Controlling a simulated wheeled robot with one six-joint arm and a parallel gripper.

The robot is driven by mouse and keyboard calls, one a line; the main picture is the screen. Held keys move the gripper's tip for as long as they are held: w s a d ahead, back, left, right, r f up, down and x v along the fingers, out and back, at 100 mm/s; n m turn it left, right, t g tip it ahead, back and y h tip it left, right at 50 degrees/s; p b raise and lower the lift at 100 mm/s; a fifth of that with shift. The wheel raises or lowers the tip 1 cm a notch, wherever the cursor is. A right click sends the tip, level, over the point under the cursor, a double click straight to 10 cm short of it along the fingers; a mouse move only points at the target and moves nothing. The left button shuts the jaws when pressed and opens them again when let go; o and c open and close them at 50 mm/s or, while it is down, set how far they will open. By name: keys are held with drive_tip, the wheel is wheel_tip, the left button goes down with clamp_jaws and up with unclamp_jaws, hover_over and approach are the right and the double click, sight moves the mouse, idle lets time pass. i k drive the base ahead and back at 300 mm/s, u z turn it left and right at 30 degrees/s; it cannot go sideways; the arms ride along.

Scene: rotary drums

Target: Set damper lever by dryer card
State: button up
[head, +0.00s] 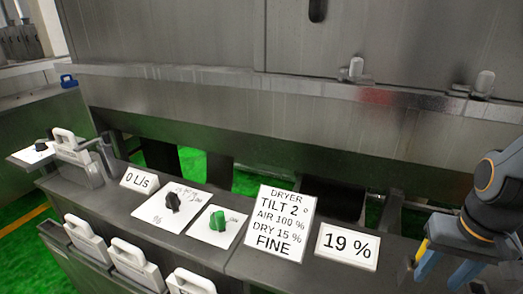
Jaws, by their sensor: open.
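The dryer card (286,222) stands on the console and reads TILT 2°, AIR 100 %, DRY 15 %, FINE. A black knob or short lever (173,202) sits on a white plate with a % mark and small scale figures; I cannot tell for sure whether it is the damper lever. A display (141,179) left of it reads 0 L/s. A green knob (218,222) sits on a plate marked ON. A display (347,247) right of the card reads 19 %. My gripper (442,268) is open at the right edge, right of the 19 % display, apart from the controls.
White handled blocks (137,262) line the console's front side. Another handled block (78,152) and a small black knob (41,146) are at the far left. A large grey metal housing (190,95) stands behind the console. The floor is green.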

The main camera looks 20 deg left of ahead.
sight(172, 203)
drive_tip(key=z, duration=0.05)
drive_tip(key=k, duration=1.15)
drive_tip(key=u, duration=1.25)
drive_tip(key=i, duration=1)
drive_tip(key=u, duration=0.3)
